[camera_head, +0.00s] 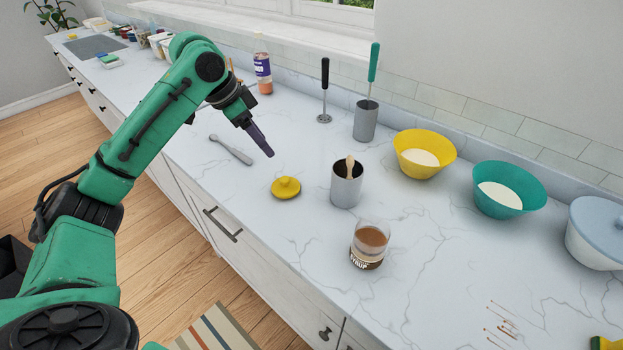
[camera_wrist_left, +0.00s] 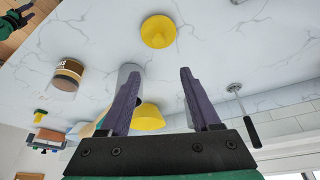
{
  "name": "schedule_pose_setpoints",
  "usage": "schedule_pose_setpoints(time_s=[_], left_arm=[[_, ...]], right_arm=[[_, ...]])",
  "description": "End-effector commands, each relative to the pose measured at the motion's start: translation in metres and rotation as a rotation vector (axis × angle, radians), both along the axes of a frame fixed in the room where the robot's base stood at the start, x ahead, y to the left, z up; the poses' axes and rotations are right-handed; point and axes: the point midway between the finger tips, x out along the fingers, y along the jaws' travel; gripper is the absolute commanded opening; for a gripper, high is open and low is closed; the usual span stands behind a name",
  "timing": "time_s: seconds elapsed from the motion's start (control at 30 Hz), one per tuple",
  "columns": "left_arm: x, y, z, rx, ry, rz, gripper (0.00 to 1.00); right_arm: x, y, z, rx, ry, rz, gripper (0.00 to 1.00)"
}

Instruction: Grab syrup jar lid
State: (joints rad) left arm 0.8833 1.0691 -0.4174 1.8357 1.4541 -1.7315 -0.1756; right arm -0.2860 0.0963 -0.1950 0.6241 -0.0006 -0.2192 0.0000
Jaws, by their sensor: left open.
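The yellow syrup jar lid (camera_head: 286,188) lies on the marble counter with its round knob up. It also shows in the left wrist view (camera_wrist_left: 158,31), beyond the fingertips and roughly between them. My left gripper (camera_head: 262,146) is above the counter, up and to the left of the lid in the head view, apart from it. In the left wrist view its two purple fingers (camera_wrist_left: 157,72) are spread and nothing is between them. The syrup jar (camera_head: 369,246) stands uncovered to the right of the lid, with brown syrup inside.
A metal canister (camera_head: 346,184) with a wooden spoon stands close to the right of the lid. A grey utensil (camera_head: 231,150) lies to its left. A yellow bowl (camera_head: 424,153) and a teal bowl (camera_head: 505,189) stand further right.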

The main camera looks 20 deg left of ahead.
Motion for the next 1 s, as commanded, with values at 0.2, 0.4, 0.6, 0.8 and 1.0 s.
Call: schedule_pose_setpoints(time_s=[0.2, 0.4, 0.6, 0.8, 1.0], left_arm=[[0.012, -0.012, -0.042, 0.0, 0.007, -0.001, 0.64], [0.025, -0.023, -0.08, 0.0, 0.004, 0.0, 0.64], [0.031, -0.03, -0.107, -0.001, 0.006, -0.001, 0.64], [0.039, -0.036, -0.134, 0.002, 0.001, 0.0, 0.64], [0.039, -0.035, -0.134, 0.001, 0.0, 0.0, 0.48]], right_arm=[[-0.005, 0.005, 0.009, 0.008, 0.007, -0.001, 0.57], [-0.025, 0.022, 0.015, 0.029, 0.039, 0.0, 0.57], [-0.014, 0.015, 0.032, 0.021, 0.022, 0.002, 0.57], [-0.009, 0.011, 0.035, 0.014, 0.014, -0.001, 0.57], [-0.01, 0.01, 0.034, 0.014, 0.015, -0.002, 0.57]])
